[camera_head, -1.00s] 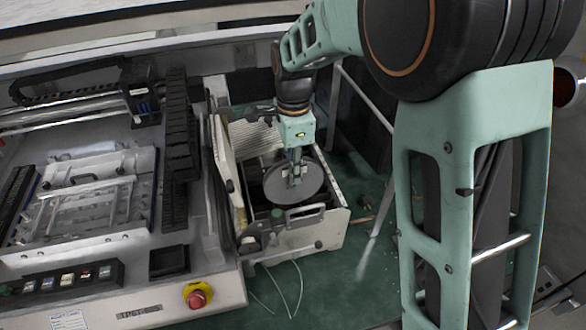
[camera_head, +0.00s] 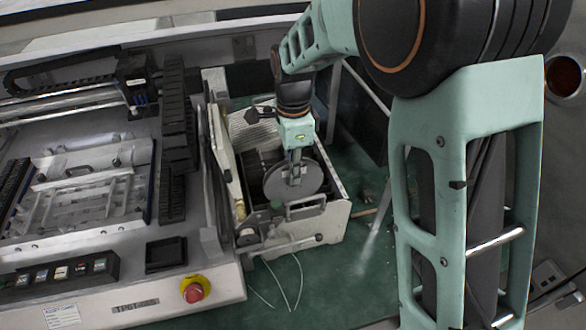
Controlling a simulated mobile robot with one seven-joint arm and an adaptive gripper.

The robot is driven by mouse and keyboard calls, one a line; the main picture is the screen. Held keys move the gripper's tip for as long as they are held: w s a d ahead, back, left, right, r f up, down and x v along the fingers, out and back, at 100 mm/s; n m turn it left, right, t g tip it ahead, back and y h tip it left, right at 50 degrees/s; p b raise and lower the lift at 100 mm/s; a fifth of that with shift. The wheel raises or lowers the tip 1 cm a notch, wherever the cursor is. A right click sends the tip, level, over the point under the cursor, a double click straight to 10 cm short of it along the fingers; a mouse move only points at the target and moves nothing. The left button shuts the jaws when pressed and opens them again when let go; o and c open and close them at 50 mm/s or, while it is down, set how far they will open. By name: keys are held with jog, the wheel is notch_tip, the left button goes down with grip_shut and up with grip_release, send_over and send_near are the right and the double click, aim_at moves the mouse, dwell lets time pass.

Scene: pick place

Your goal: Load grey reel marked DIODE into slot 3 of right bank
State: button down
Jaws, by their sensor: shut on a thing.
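A grey reel (camera_head: 275,186) hangs from my gripper (camera_head: 296,176), which is shut on it near its middle. No marking on the reel can be read at this size. The reel is over the open box-like feeder bank (camera_head: 335,216) to the right of the machine, and it hides part of the bank's inside. Dark slot dividers (camera_head: 258,160) show behind and left of the reel. I cannot tell how deep the reel sits or which slot it lines up with.
The placement machine (camera_head: 95,235) with a red stop button (camera_head: 195,291) stands at the left. A handle (camera_head: 305,207) crosses the bank's front. Thin white cables (camera_head: 291,285) lie on the green floor, which is mostly clear in front.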

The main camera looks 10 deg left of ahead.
aim_at(293, 190)
jog(key=shift+f+b, duration=0.7)
jog(key=shift+f, duration=0.6)
jog(key=shift+f, duration=0.15)
jog(key=shift+f+b, duration=0.95)
jog(key=shift+f, duration=0.35)
jog(key=shift+f, duration=0.2)
jog(key=shift+f+b, duration=0.55)
jog(key=shift+f, duration=0.15)
jog(key=c, duration=1.5)
grip_release()
